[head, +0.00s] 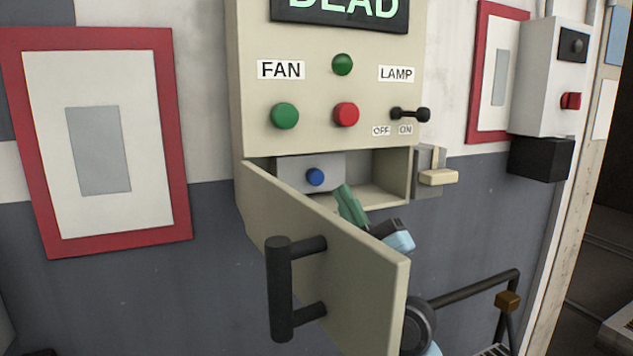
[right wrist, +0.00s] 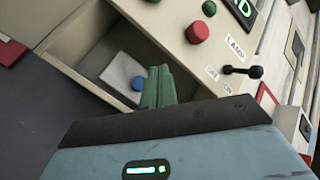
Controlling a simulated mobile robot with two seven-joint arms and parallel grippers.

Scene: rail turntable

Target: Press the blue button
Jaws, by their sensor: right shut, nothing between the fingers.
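The blue button (head: 315,177) sits on a grey plate (head: 290,170) inside an open compartment low in the cream control panel. It also shows in the right wrist view (right wrist: 138,83), left of my fingers. My right gripper (head: 344,192) is shut and empty, its green fingers at the compartment opening, to the right of and below the button in the head view. The fingertips look apart from the button. In the right wrist view the green fingers (right wrist: 158,82) are together and point into the compartment. My left gripper is not in view.
The compartment door (head: 345,265) hangs open toward me, with a black handle (head: 281,288); my right arm is behind it. Above are a green button (head: 285,116), a red button (head: 346,114) and a black lamp switch (head: 410,114). A cream latch (head: 438,177) is at the right.

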